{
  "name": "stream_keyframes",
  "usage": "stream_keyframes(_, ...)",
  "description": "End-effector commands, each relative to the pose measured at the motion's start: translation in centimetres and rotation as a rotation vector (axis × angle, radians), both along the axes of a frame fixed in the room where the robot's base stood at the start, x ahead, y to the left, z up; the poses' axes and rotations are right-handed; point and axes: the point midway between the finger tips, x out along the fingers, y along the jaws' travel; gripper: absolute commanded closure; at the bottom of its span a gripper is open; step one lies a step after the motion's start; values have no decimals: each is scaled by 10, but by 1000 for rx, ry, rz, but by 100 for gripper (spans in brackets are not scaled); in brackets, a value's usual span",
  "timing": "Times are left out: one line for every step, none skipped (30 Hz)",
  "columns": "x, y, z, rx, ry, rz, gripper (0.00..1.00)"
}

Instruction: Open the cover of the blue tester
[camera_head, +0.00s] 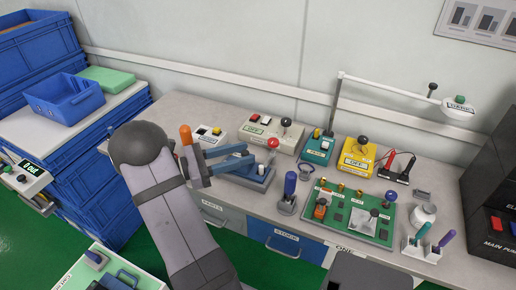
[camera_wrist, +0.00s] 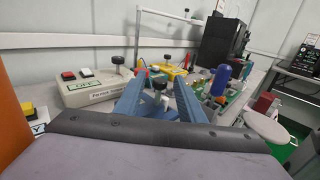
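The blue tester (camera_head: 317,151) is a teal-blue box with a label, a yellow button and a dark round knob. It stands on the bench between a beige tester and a yellow tester in the head view, and its cover looks down. My gripper (camera_head: 250,153) has two blue fingers, spread apart and pointing right, to the left of the blue tester and apart from it. In the wrist view my gripper (camera_wrist: 157,92) is open; a dark knob shows between the fingers, but I cannot tell whose. The fingers hide much of the scene there.
A blue device with a red ball knob (camera_head: 272,143) stands close by the fingertips. The beige tester (camera_head: 258,132) is behind them, the yellow tester (camera_head: 357,158) to the right.

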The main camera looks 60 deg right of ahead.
Motion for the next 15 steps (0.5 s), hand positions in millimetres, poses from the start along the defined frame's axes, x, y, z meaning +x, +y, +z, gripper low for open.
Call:
stream_keyframes(-8,-6,1,1,-1,-4,64)
stream_keyframes(-11,-10,1,1,0,-4,64)
stream_keyframes(-15,-14,1,1,1,-3,64)
stream_keyframes(-18,-17,1,1,0,-4,64)
stream_keyframes(-21,-20,1,1,0,-3,64)
stream_keyframes(-25,-24,1,1,0,-2,64)
stream_keyframes(-27,-26,1,1,-1,-3,64)
stream_keyframes(-29,-29,1,1,-1,-2,64)
stream_keyframes(-32,-31,1,1,-1,-2,64)
stream_keyframes(-33,-33,1,1,-1,-2,64)
stream_keyframes(-35,-35,1,0,-1,-1,64)
stream_keyframes(-36,-36,0,1,-1,-1,64)
stream_keyframes(-37,-37,0,1,-1,0,64)
stream_keyframes(-38,-38,0,1,-1,0,64)
stream_keyframes(-39,-39,0,1,-1,0,64)
